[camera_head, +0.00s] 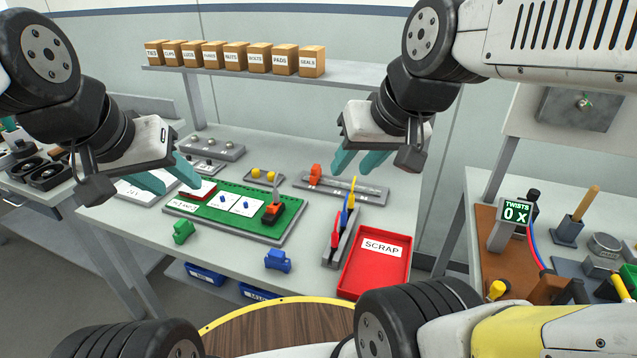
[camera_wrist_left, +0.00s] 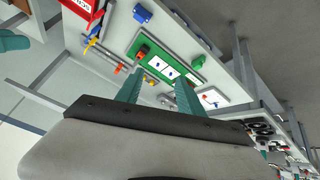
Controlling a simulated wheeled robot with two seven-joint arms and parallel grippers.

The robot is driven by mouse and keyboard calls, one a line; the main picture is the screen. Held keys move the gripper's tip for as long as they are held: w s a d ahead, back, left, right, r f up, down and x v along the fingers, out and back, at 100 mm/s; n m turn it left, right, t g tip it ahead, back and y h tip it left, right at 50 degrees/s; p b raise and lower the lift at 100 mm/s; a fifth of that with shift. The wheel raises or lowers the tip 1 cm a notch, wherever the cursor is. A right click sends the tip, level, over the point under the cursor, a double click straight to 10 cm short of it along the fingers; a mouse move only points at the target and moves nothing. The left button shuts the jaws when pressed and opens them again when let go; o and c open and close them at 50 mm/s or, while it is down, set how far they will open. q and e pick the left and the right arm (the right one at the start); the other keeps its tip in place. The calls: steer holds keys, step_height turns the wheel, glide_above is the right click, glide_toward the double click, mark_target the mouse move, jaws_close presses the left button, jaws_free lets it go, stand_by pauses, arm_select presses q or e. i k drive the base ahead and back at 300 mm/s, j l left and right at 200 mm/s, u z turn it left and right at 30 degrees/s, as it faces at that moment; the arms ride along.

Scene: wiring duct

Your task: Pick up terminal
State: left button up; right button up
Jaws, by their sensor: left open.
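A green terminal-like block (camera_head: 183,232) sits on the bench near its front edge, left of the green board (camera_head: 240,228); it also shows in the left wrist view (camera_wrist_left: 198,62). A blue block (camera_head: 278,261) sits on the bench in front of the board, also visible in the left wrist view (camera_wrist_left: 142,14). An orange block (camera_head: 272,213) is on the board's right end. My left gripper (camera_head: 170,177) is open and empty, above the bench's left part, apart from the blocks. My right gripper (camera_head: 358,160) appears open and empty above the back right part.
A red SCRAP tray (camera_head: 372,281) lies at the bench's right. Beside it stands a holder with blue, yellow and red-orange upright tools (camera_head: 345,218). Labelled boxes (camera_head: 232,55) line the shelf behind. Bare bench lies around the green and blue blocks.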

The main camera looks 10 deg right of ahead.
mark_target(276, 259)
steer(key=k+l+u, duration=0.4)
steer(key=l, duration=0.2)
steer(key=k+l+u, duration=0.4)
steer(key=k+l, duration=0.15)
